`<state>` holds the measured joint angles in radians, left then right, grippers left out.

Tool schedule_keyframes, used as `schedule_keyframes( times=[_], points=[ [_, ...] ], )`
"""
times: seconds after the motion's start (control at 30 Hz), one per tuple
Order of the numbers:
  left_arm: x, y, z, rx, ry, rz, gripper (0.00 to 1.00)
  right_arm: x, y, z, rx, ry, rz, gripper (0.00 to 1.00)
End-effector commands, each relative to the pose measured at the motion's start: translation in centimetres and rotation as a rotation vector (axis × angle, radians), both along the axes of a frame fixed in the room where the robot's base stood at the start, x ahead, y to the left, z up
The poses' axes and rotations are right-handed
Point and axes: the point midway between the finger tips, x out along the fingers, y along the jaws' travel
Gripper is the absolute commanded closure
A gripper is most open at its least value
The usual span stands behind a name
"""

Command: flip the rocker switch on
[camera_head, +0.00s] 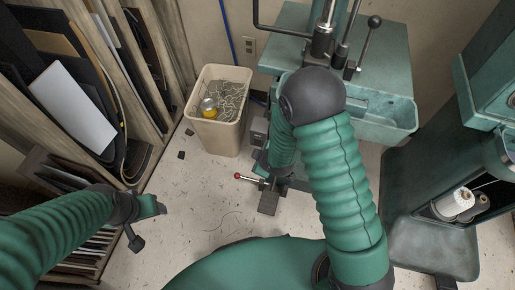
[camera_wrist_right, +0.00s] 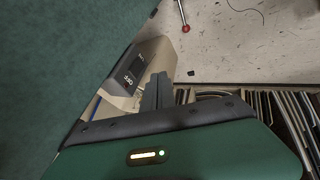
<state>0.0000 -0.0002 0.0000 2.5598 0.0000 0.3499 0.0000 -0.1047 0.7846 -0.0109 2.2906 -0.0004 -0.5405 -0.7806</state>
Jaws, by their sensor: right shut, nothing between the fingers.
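White lettering that seems to read OFF shows on the panel; the rocker switch itself cannot be told apart clearly. My right gripper (camera_wrist_right: 158,92) is shut and empty, its grey fingers beside the box's right side in the picture; whether they touch it cannot be told. In the head view my right arm bends down beside the green machine (camera_head: 388,60), and its fingers are hard to make out. My left gripper (camera_head: 146,222) hangs over the floor at the left, its jaw state unclear.
A beige bin (camera_head: 217,135) with wire scraps and a yellow-labelled can stands behind. A red-knobbed lever (camera_head: 238,175) sticks out low near my right forearm. Wooden racks (camera_head: 150,60) fill the left. Another machine with white thread spools (camera_head: 455,203) stands right. Floor between is mostly clear.

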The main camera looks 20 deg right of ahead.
Motion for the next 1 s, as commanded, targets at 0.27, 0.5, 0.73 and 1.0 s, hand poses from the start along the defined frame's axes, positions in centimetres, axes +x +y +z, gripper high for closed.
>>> schedule_keyframes(
  times=[0.27,0.5,0.73,1.0],
  points=[
    [0.0,0.0,-3.6,0.0,0.001,0.0,0.38,3.5,0.2,-5.8,0.0,0.001,-0.002,1.0],
    [0.0,0.0,-5.2,0.0,0.001,0.0,0.38,6.6,-1.4,-6.8,0.001,-0.001,-0.004,1.0],
    [0.0,0.0,-5.4,0.0,0.0,0.0,0.38,7.4,-1.9,-6.6,0.0,0.0,0.0,1.0],
    [0.0,0.0,-5.5,0.0,0.0,0.0,0.38,7.4,-1.9,-6.7,-0.005,-0.005,0.0,1.0]
  ],
)
